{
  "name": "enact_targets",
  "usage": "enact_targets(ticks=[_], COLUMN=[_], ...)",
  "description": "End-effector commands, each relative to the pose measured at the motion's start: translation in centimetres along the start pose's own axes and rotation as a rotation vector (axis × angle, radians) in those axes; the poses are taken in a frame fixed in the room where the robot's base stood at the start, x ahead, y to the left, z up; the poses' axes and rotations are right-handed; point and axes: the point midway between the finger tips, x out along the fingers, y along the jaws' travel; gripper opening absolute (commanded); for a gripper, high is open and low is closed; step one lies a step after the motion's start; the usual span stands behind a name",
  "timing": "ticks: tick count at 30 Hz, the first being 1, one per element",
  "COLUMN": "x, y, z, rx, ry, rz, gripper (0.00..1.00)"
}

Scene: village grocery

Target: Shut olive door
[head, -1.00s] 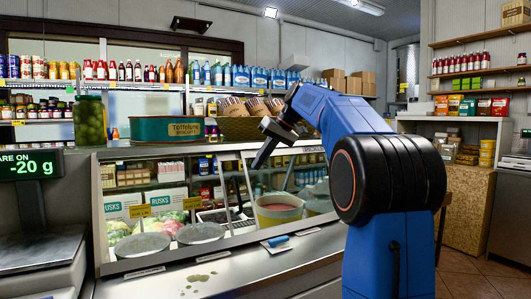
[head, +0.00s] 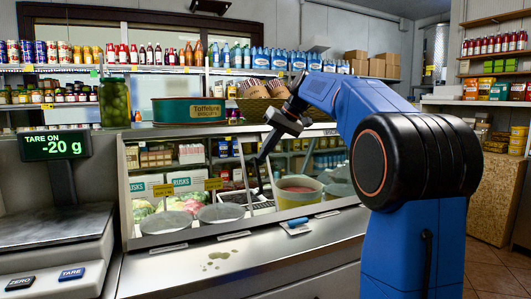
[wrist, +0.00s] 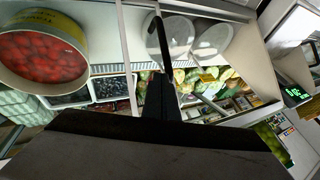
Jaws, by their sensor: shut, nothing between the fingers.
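The glass display case (head: 143,226) has a slanted framed front on the counter. No door in it is clearly marked as the olive one; a pale frame bar (head: 243,170) stands upright between its left part and the part with the tub. In the wrist view a pale bar (wrist: 126,60) runs beside my gripper. Dark olive-like contents show in a tray (wrist: 110,88) behind it. My gripper (head: 259,182) is shut and empty, pointing down at the case front by that bar. It also shows in the wrist view (wrist: 157,22). Whether it touches the frame I cannot tell.
A yellow-rimmed tub of red food (head: 298,196) stands to the right of my gripper. Two round grey lids (head: 166,222) lie to its left. A green biscuit tin (head: 188,111) and an olive jar (head: 114,103) stand on top. A scale (head: 50,232) is at the left.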

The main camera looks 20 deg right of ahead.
Motion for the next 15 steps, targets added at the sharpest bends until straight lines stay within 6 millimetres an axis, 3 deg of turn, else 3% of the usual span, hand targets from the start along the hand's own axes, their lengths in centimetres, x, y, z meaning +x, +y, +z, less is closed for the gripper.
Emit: enact_targets(ticks=[8, 15], x=[1.4, 4.1], y=[-3.3, -9.4], z=[0.3, 0.8], rx=[-0.004, -0.007], ry=[-0.002, -0.003], rz=[-0.003, -0.004], gripper=[0.0, 0.0])
